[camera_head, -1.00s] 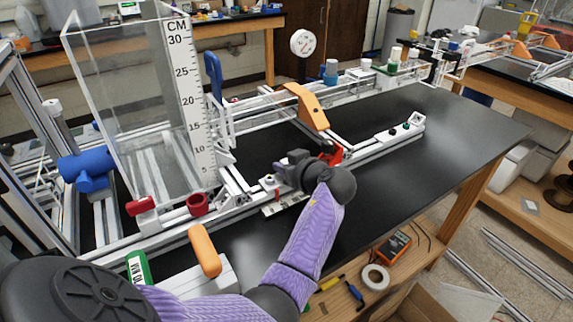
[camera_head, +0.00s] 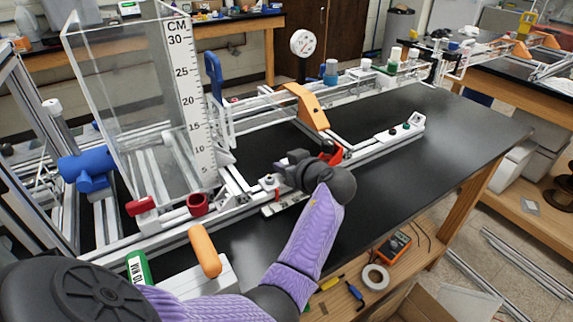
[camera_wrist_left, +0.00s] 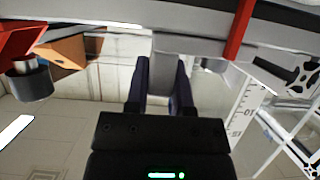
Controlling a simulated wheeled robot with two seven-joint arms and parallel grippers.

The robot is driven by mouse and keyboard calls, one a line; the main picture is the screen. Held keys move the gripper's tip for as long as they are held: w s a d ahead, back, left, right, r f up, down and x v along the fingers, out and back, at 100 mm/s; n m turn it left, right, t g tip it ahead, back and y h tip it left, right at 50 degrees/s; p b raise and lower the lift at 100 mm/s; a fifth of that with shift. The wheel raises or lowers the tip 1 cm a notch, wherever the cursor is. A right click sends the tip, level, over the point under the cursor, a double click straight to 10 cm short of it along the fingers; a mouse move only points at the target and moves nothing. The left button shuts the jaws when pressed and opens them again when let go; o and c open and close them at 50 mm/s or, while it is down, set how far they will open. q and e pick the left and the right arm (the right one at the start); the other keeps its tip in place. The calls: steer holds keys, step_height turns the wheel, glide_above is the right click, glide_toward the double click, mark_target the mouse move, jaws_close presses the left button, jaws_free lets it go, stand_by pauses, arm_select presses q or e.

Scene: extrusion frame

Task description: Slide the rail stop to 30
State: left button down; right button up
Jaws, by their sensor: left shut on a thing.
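My left gripper (camera_head: 283,167) is at the front rail in the head view, its arm reaching up from the bottom. In the left wrist view, its two dark fingers (camera_wrist_left: 162,85) are shut around a pale grey block (camera_wrist_left: 164,70) below the rail, which appears to be the rail stop. The fingers and wrist mostly hide this block in the head view. A white scale strip (camera_head: 285,204) lies along the rail beside the gripper, with a red mark near its left end. Its numbers are too small to read. My right gripper is not in view.
A red part (camera_head: 332,155) is just right of the gripper. An orange bracket (camera_head: 309,108) stands behind it. A clear panel with a tall CM ruler (camera_head: 190,100) stands left. The black tabletop (camera_head: 440,155) is clear at right.

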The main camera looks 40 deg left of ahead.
arm_select(q)
steer(key=shift+w+f+b, duration=0.15)
steer(key=shift+w+b, duration=0.05)
steer(key=shift+b, duration=0.2)
steer(key=shift+w+d, duration=0.15)
steer(key=shift+w, duration=0.1)
steer(key=shift+c, duration=2.4)
jaws_free()
steer(key=shift+s, duration=0.1)
steer(key=p+v, duration=0.2)
steer(key=v, duration=0.8)
